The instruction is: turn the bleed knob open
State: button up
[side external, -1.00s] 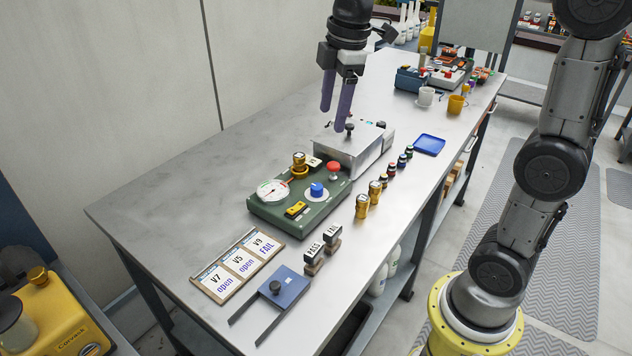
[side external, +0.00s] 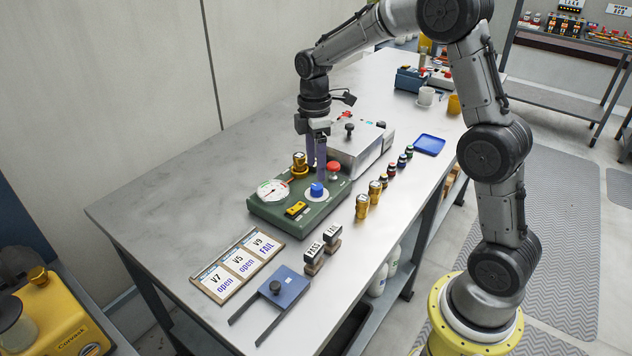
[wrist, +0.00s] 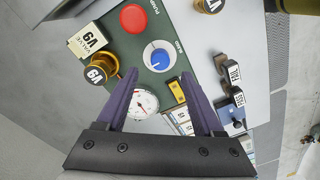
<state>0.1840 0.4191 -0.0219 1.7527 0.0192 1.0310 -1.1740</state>
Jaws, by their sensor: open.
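The blue knob (side external: 317,188) sits on a white dial on the green test panel (side external: 300,214). It also shows in the wrist view (wrist: 160,57), with a white pointer line on its top. My gripper (side external: 316,170) points down over the panel, close to the knob. In the wrist view, the two purple fingers of my gripper (wrist: 159,73) are spread apart, with their tips to the left and right just below the knob. Nothing is between them. I cannot tell whether either finger touches the knob or how high the tips are.
A red button (side external: 334,168), a gauge (side external: 272,191), a gold valve (side external: 299,162) and a yellow switch (side external: 295,208) crowd the panel. A metal box (side external: 356,150) stands behind it. Gold fittings (side external: 362,207) stand at right. The bench at left is clear.

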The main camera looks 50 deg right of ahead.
aim_at(316, 186)
notch_tip(316, 186, down, 6)
jog(key=shift+s+a+r, duration=0.1)
jog(key=shift+r, duration=0.05)
dwell(0.3)
grip_shut()
